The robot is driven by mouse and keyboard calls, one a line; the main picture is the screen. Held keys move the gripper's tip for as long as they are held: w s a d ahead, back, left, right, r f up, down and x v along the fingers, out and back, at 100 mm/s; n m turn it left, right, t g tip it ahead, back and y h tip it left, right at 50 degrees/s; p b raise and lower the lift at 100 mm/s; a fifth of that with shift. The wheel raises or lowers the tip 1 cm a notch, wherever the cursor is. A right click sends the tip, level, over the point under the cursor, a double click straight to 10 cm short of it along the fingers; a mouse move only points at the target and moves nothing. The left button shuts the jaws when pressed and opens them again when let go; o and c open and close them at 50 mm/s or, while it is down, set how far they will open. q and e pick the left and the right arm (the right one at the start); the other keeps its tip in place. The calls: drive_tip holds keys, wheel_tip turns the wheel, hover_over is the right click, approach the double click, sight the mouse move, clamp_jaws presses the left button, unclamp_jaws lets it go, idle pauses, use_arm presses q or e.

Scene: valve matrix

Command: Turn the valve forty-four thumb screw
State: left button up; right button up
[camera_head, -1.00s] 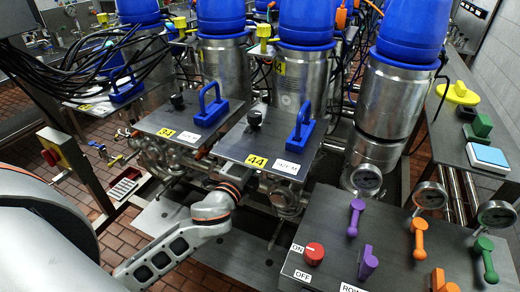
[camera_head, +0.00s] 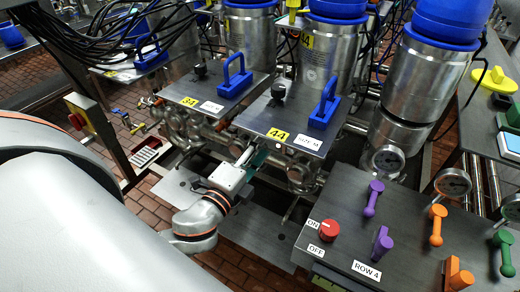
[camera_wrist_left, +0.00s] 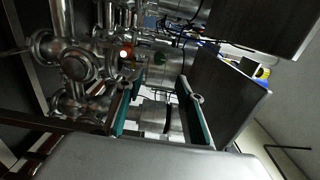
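The valve forty-four plate (camera_head: 255,118) is dark, with a yellow "44" tag (camera_head: 278,135), a blue handle (camera_head: 325,103) and a black knob (camera_head: 278,90) on top. I cannot tell for certain which part is the thumb screw. My left gripper (camera_head: 258,155) is low at the plate's front edge, near the metal pipework under it. In the left wrist view its two teal-padded fingers (camera_wrist_left: 160,112) are spread apart, with a metal cylinder (camera_wrist_left: 154,115) showing in the gap, seemingly beyond the fingers. No contact is visible. My right gripper is not in view.
The "ROW 4" panel (camera_head: 340,215) with a red on/off knob (camera_head: 329,229) and coloured levers stands to the right. The "34" plate (camera_head: 190,90) is to the left. Steel pipes and valve bodies (camera_wrist_left: 80,65) crowd the space under the plates.

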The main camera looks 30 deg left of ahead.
use_arm(q)
drive_tip(key=shift+s, duration=0.15)
idle(0.4)
drive_tip(key=s+d+f+n+g+h, duration=0.1)
drive_tip(key=s+f+n, duration=0.3)
drive_tip(key=f, duration=0.7)
drive_tip(key=s+d+f+n+g+h, duration=0.1)
drive_tip(key=s+d+f+n+g, duration=0.2)
drive_tip(key=f, duration=0.8)
drive_tip(key=s+d+f+n+g+h, duration=0.1)
drive_tip(key=s+f+n, duration=0.4)
drive_tip(key=f, duration=0.6)
drive_tip(key=d+n+g, duration=0.1)
drive_tip(key=g, duration=0.1)
drive_tip(key=shift+s+n+g, duration=0.2)
drive_tip(key=shift+n+g, duration=0.1)
